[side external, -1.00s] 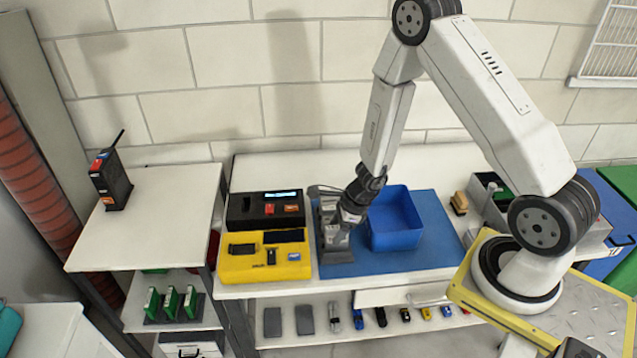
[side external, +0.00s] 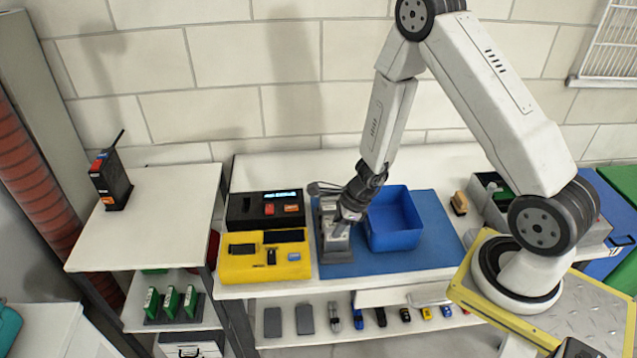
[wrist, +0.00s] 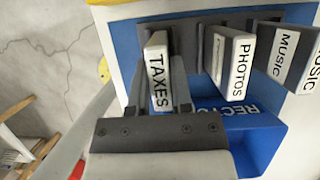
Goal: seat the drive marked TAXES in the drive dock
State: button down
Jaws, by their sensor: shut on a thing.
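The drive marked TAXES (wrist: 158,75) stands between the two fingers of my gripper (wrist: 165,85) in the wrist view, its white label facing the camera. My gripper is shut on it. Its far end meets a dark grey rack (wrist: 187,30); I cannot tell if it is still in the slot. In the side view my gripper (side external: 340,222) is low over the grey rack (side external: 335,256) on the blue mat, and hides the drive. A black box with a lit display (side external: 242,210), possibly the drive dock, stands to the left of the rack.
Drives marked PHOTOS (wrist: 238,65) and MUSIC (wrist: 285,55) stand close beside the held drive. A blue bin (side external: 395,240) is just right of my gripper. A yellow block (side external: 240,272) with small inserts lies to the left, in front of the black box.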

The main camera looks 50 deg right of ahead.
jog(key=shift+r, duration=4.6)
